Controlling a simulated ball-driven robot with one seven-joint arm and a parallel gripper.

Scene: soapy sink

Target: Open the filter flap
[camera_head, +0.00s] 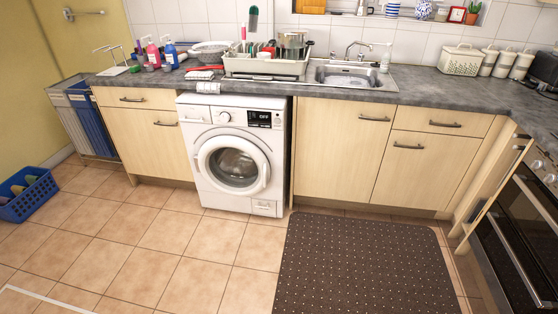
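A white washing machine (211,188) stands under the grey counter, between wooden cupboards. Its round door (234,164) is shut, and its display reads OFF. The filter flap (264,207) is a small white panel at the machine's lower right corner, just above the floor. It looks shut and flush with the front, though it is small in this view. My gripper is not in view, and nothing stands in front of the flap.
Tiled floor (163,233) is clear in front of the machine. A dark dotted mat (365,265) lies to its right. A blue basket (29,202) sits at the far left. An oven (520,235) stands at the right. The counter holds a dish rack (262,67) and bottles.

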